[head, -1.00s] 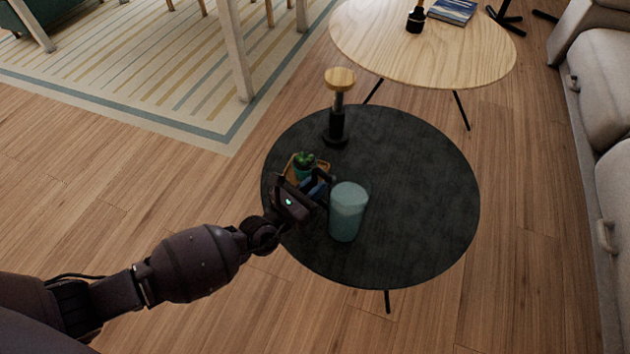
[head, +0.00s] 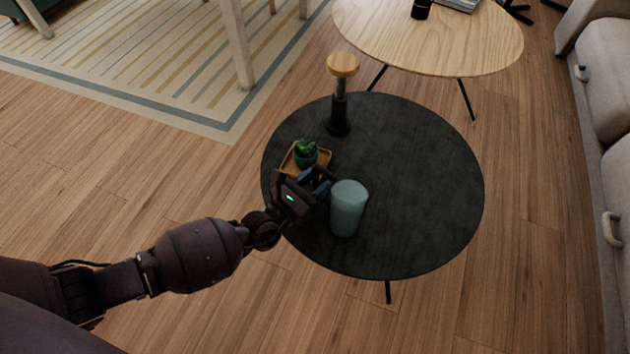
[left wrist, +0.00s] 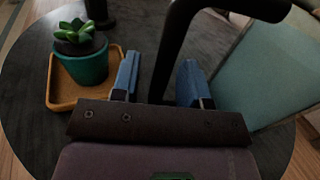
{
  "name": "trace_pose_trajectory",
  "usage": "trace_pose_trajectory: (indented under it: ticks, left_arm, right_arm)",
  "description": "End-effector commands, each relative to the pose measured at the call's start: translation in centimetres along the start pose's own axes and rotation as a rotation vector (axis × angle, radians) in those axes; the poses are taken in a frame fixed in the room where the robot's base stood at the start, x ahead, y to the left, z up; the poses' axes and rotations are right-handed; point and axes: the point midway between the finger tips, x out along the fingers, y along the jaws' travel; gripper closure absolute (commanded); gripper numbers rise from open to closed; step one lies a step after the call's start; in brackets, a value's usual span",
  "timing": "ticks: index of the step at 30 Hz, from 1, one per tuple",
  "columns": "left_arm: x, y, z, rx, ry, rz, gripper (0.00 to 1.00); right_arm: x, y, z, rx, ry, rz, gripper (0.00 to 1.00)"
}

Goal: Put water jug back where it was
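The water jug (head: 347,210) is a pale teal cylinder that appears to stand on the round black table (head: 420,200), left of its middle. In the left wrist view its teal body (left wrist: 275,70) fills the right side, and its black handle (left wrist: 178,45) runs down between my fingers. My left gripper (head: 322,186) is at the jug's left side. Its blue-padded fingertips (left wrist: 158,82) are apart on either side of the handle, with gaps showing. The jug's base is partly unclear. My right gripper is in neither view.
A small succulent in a teal pot (head: 306,155) sits on a wooden tray (head: 290,161) close behind my left gripper. A black grinder-like object with a wooden top (head: 342,66) stands farther back. The table's right side is clear. A light wooden table (head: 430,40) stands beyond.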

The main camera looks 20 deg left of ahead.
Motion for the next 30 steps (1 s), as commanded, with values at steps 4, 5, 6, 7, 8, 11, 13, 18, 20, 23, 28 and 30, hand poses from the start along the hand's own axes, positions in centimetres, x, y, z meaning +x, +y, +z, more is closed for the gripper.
trace_pose_trajectory:
  ticks: [4, 5, 6, 7, 8, 11, 13, 18, 20, 23, 28, 30]
  left_arm:
    - [0.0, 0.0, 0.0, 0.000, 0.001, 0.000, 0.59]
    - [0.0, 0.0, 0.0, -0.001, 0.001, 0.000, 0.59]
    - [0.0, 0.0, 0.1, -0.001, 0.001, 0.000, 0.59]
    - [-0.1, 0.0, 0.2, -0.001, 0.001, 0.001, 0.59]
    - [-0.1, 0.0, 0.3, 0.000, 0.001, 0.001, 0.59]
    - [-1.2, 0.1, 0.3, 0.001, 0.001, 0.000, 0.59]
    - [-2.4, 0.1, 0.4, 0.002, 0.001, -0.001, 0.59]
    - [-5.7, 0.1, 0.5, 0.003, 0.000, 0.000, 0.59]
    - [-6.9, 0.1, 0.5, 0.002, 0.001, 0.000, 0.59]
    - [-8.7, 0.1, 0.4, 0.002, 0.001, -0.001, 0.59]
    - [-10.9, 0.1, 0.4, 0.002, 0.000, 0.000, 0.59]
    - [-11.5, 0.0, 0.3, 0.001, 0.001, 0.000, 0.59]
  right_arm:
    - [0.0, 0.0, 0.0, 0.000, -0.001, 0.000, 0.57]
    - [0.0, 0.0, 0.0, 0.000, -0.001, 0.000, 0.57]
    - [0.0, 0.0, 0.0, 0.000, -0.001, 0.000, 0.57]
    - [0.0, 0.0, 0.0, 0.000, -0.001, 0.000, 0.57]
    - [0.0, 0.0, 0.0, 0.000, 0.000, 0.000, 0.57]
    - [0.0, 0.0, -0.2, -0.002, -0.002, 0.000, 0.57]
    - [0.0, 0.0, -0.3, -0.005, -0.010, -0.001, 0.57]
    - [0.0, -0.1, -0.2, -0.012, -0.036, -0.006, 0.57]
    - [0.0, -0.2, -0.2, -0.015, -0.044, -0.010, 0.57]
    - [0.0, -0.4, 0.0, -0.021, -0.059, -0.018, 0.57]
    - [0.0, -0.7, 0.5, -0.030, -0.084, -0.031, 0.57]
    - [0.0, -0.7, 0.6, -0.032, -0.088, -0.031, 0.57]
